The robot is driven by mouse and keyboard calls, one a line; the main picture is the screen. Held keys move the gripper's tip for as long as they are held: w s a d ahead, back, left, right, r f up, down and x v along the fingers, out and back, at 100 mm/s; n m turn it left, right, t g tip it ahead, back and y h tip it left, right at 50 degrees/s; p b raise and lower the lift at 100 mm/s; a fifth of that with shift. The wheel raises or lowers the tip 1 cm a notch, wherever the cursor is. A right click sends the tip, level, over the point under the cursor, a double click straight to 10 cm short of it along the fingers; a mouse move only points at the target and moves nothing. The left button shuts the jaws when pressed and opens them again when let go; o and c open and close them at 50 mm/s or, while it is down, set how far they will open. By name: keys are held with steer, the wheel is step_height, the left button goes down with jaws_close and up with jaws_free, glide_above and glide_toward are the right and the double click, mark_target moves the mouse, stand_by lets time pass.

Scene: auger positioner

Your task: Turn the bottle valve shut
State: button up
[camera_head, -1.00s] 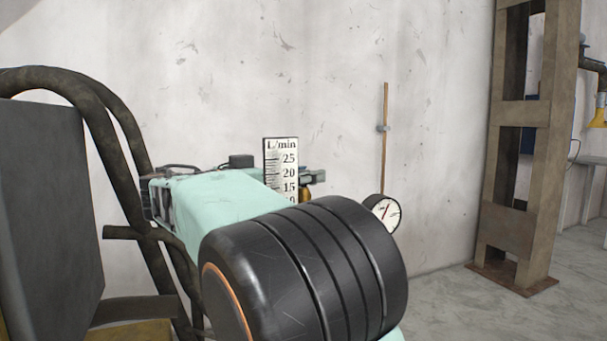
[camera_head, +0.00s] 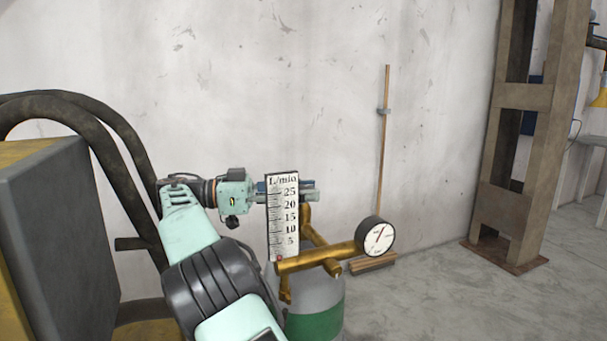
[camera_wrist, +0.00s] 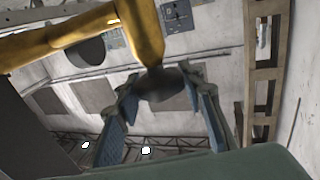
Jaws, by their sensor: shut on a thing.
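The bottle (camera_head: 316,320), grey above and green below, stands upright by the wall, its lower part cut off by the picture. A brass regulator (camera_head: 315,257) sits on top, with a white L/min scale (camera_head: 283,210) and a round gauge (camera_head: 378,236). In the wrist view the dark round valve knob (camera_wrist: 160,84) sits at the end of the brass fitting (camera_wrist: 140,35). My gripper (camera_wrist: 161,88) has its blue-padded fingers on either side of the knob, shut on it. In the head view my gripper (camera_head: 300,190) comes from the left, partly hidden by the scale, which also hides the knob.
A dark bent tube frame (camera_head: 100,115) and a grey panel (camera_head: 55,225) stand close on the left. A thin wooden rod (camera_head: 384,140) on a base stands behind the gauge. A brown steel column (camera_head: 520,150) is at right. The floor between is clear.

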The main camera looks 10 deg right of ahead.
steer(key=shift+m+g+p, duration=0.4)
steer(key=shift+g+p, duration=0.2)
steer(key=shift+p, duration=0.25)
steer(key=o, duration=1.1)
steer(key=shift+f+b, duration=0.15)
steer(key=shift+b, duration=0.4)
